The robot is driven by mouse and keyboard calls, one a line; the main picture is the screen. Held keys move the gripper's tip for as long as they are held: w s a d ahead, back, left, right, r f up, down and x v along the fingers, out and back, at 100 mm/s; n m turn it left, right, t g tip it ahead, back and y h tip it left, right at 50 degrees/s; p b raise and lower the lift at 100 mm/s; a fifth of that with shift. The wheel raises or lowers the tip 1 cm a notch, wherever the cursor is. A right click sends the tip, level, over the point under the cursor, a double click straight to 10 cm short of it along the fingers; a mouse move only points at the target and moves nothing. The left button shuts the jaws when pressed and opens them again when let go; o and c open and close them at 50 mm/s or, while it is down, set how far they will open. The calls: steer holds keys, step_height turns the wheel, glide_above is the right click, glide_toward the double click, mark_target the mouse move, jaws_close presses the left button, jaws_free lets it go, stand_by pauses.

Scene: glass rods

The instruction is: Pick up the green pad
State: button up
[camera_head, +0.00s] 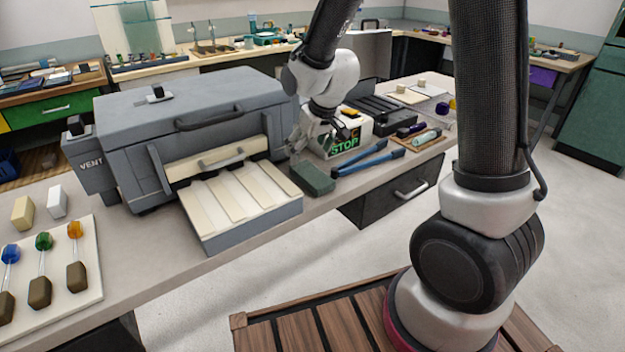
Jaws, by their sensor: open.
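The green pad (312,178) is a dark green block lying on the bench near its front edge, just right of the grey machine's tray. My gripper (298,148) is above and slightly behind the pad, at the end of my arm reaching down from the top. Its fingers look small and partly blend with the machine and the box behind. The gripper is open and holds nothing that I can see. I cannot tell the exact gap between the fingers and the pad.
The grey machine (200,110) with its sloping tray (240,205) stands left of the pad. Blue-handled tongs (368,160) lie close on its right. A box marked STOP (345,135) stands behind. A white board (85,290) with glass rods lies front left.

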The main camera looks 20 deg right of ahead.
mark_target(304, 167)
steer(key=x, duration=0.6)
steer(key=shift+s+f, duration=0.15)
steer(key=shift+f, duration=0.15)
steer(key=shift+f, duration=0.25)
steer(key=shift+c, duration=0.5)
steer(key=c, duration=1)
